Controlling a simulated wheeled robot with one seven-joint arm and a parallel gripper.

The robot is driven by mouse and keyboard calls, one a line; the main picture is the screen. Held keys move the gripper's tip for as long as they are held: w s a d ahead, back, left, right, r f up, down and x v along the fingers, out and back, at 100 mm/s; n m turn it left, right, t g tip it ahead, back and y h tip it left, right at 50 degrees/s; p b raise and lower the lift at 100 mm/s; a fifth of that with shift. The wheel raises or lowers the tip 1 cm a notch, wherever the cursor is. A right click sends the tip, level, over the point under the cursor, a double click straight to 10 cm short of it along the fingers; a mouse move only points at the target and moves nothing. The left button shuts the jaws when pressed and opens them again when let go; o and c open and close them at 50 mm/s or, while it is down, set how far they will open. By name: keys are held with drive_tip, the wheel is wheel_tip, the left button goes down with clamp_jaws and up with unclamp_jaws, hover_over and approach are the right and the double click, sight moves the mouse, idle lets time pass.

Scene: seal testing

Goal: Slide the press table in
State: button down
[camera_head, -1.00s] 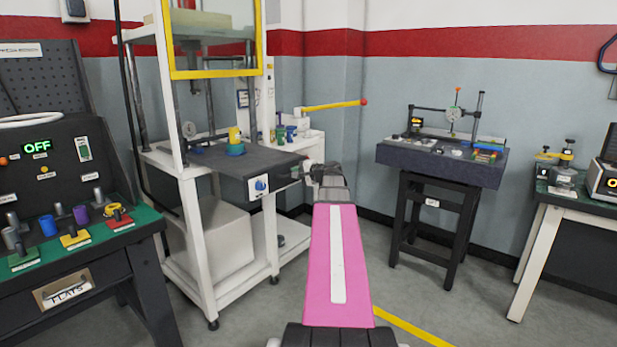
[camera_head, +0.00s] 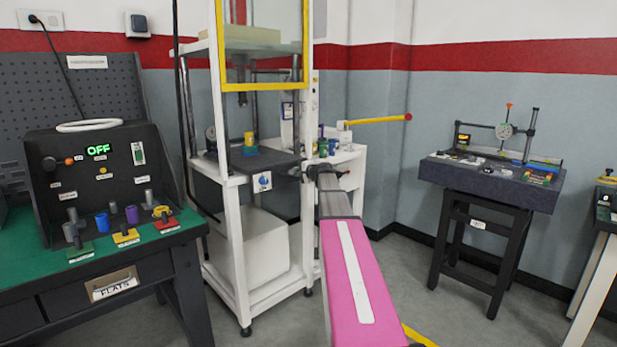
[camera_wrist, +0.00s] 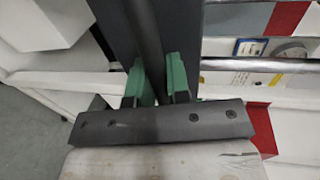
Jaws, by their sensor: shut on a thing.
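The press table (camera_head: 272,163) is a dark flat plate in the white press frame (camera_head: 233,235), at mid-left of the head view. Its front edge sticks out a little past the front post. My gripper (camera_head: 312,172) is at the table's right front edge, partly hidden by my own arm. In the wrist view, its green fingers (camera_wrist: 160,82) are shut on a dark round bar (camera_wrist: 149,38), the table's handle. Dark plate shows behind the bar.
A yellow-edged guard (camera_head: 262,86) hangs above the press table. A yellow lever with a red end (camera_head: 378,120) juts out to the right. A green-topped bench (camera_head: 60,270) stands at left, a dark stand with a dial gauge (camera_head: 490,190) at right.

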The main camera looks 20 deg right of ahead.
drive_tip(key=shift+r+x, duration=0.2)
drive_tip(key=shift+x, duration=0.9)
drive_tip(key=shift+r+x, duration=0.25)
drive_tip(key=shift+x, duration=0.8)
drive_tip(key=shift+w, duration=0.2)
drive_tip(key=c, duration=1.1)
unclamp_jaws()
drive_tip(key=v, duration=1)
drive_tip(key=shift+s, duration=0.4)
drive_tip(key=shift+d, duration=0.1)
